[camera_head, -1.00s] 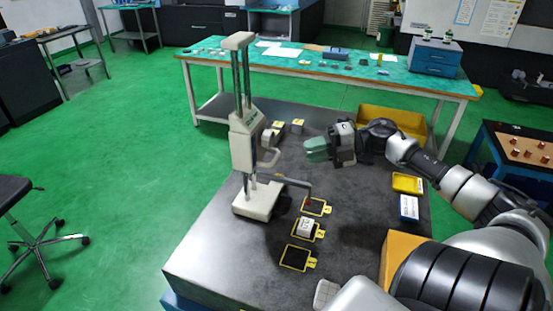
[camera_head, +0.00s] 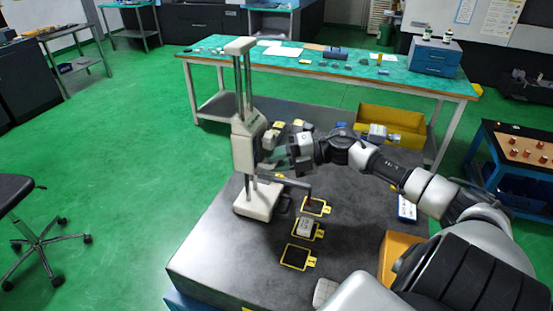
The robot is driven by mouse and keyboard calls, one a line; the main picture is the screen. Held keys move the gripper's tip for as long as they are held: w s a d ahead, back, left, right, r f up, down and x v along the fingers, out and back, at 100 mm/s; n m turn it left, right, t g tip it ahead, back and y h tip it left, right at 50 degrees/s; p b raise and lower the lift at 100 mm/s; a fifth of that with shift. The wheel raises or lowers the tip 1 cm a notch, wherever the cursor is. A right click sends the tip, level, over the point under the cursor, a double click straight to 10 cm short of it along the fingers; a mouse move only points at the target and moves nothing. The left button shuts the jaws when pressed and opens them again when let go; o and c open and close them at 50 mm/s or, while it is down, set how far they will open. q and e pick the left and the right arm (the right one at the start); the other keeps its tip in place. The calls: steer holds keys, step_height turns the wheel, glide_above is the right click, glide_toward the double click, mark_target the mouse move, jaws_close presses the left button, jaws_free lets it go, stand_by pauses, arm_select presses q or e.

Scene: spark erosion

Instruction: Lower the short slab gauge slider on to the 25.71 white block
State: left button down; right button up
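The slab gauge (camera_head: 258,202) stands upright on the dark slab (camera_head: 225,262), with two tall columns. Its pale slider (camera_head: 241,143) sits partway up, and a grey probe arm (camera_head: 290,182) reaches right from low on the gauge. The arm's tip is near the farthest yellow-framed mark (camera_head: 316,207). A white block (camera_head: 305,228) lies in the middle yellow frame, apart from the tip; its number is unreadable. My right gripper (camera_head: 277,157) is just right of the slider, its fingers pointing left at it. Finger gap and contact are unclear. My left gripper does not show.
The nearest yellow frame (camera_head: 296,257) looks dark and empty. Small pale blocks (camera_head: 300,125) lie behind the gauge. A yellow bin (camera_head: 392,120) stands at the back, and a white-blue box (camera_head: 406,208) lies right under my arm. The slab's front left is clear.

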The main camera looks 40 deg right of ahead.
jaws_close()
step_height(320, 180, down, 7)
steer(key=b, duration=0.4)
steer(key=shift+s+f+b, duration=0.1)
steer(key=shift+f+b, duration=0.1)
steer(key=shift+b, duration=0.15)
jaws_free()
steer(key=shift+s+d, duration=0.15)
steer(key=shift+d, duration=0.1)
steer(key=v, duration=1)
steer(key=shift+r+b, duration=0.15)
steer(key=shift+b, duration=0.25)
